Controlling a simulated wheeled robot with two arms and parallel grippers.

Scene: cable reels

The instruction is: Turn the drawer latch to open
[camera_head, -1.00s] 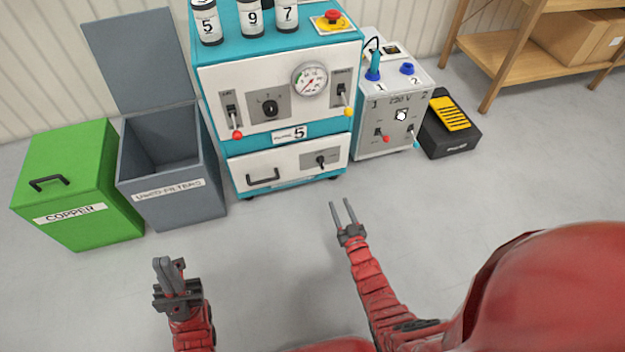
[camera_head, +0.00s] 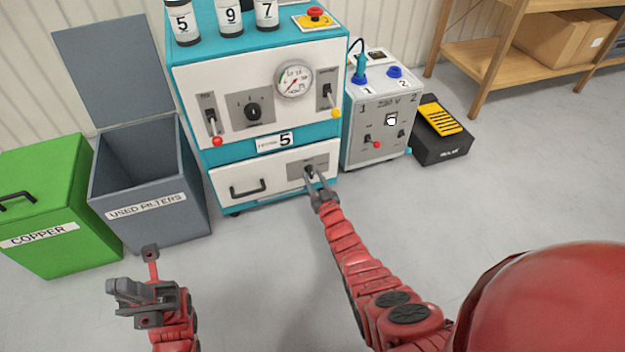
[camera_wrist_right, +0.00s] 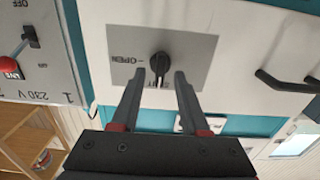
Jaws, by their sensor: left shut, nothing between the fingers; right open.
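The drawer latch is a small black knob (camera_wrist_right: 160,63) on a grey plate (camera_wrist_right: 185,50) marked OPEN; in the head view the plate (camera_head: 296,170) sits at the right of the white drawer front (camera_head: 232,175). My right gripper (camera_head: 314,178) is at the latch. In the right wrist view its two open fingers (camera_wrist_right: 158,85) stand on either side of the knob's lower end, with gaps visible; I cannot tell whether they touch it. The drawer looks shut, with its black handle (camera_head: 248,189) to the left. My left gripper (camera_head: 122,300) is shut and empty, low at the left, away from the cabinet.
A grey used-filters bin (camera_head: 150,207) with raised lid and a green copper bin (camera_head: 45,215) stand left of the cabinet. A 230 V box (camera_head: 375,120) and a black-and-yellow pedal unit (camera_head: 440,130) stand right. The floor in front is clear.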

